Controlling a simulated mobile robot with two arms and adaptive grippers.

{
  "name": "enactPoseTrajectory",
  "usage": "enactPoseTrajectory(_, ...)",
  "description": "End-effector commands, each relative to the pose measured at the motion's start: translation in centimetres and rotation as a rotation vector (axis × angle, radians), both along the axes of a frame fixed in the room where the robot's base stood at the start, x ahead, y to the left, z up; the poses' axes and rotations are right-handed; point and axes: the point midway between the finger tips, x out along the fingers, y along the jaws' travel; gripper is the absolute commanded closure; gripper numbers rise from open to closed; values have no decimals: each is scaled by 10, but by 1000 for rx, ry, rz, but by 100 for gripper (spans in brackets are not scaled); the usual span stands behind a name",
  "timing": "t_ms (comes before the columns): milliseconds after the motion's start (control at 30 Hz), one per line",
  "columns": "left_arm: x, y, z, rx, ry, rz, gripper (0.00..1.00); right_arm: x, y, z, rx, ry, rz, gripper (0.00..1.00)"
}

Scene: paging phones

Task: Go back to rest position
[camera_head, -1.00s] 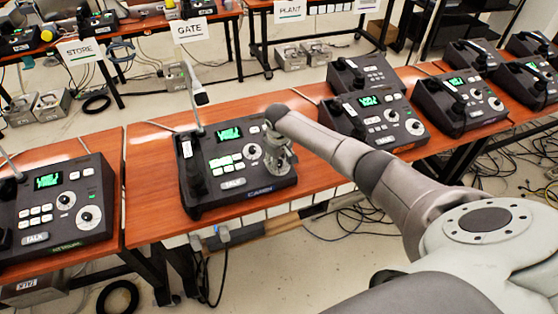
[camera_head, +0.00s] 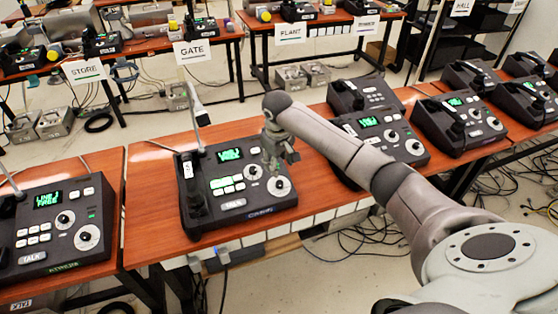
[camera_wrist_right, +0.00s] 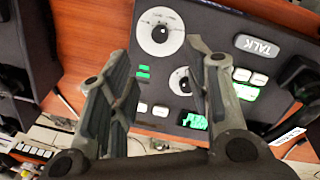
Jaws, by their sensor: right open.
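My right gripper (camera_head: 281,160) hangs above the right half of the middle paging phone (camera_head: 228,205) in the head view. The phone is a dark console with a lit green screen, lit green keys, two round dials, a TALK key, a handset on its left and a raised microphone. In the right wrist view the gripper (camera_wrist_right: 158,95) has its two fingers spread apart with nothing between them. The phone's dial (camera_wrist_right: 160,32) and TALK key (camera_wrist_right: 256,46) show beyond the fingers. My left gripper is in neither view.
Another paging phone (camera_head: 55,222) stands on the left table, and several more stand to the right (camera_head: 380,125). Tables with GATE (camera_head: 194,51), STORE (camera_head: 84,70) and PLANT (camera_head: 290,33) signs stand behind. Cables lie on the floor.

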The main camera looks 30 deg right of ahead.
Motion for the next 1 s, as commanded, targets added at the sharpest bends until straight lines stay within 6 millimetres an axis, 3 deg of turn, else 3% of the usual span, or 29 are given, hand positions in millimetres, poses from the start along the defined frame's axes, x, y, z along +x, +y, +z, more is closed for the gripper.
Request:
enactPoseTrajectory(667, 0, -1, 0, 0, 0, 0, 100, -3, 5, 1, 1, 3, 9, 55)
enactPoseTrajectory(833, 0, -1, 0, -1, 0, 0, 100, -28, 45, -34, 16, 6, 89, 55)
enactPoseTrajectory(1000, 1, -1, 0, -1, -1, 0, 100, -82, 108, -77, 63, -13, 192, 55)
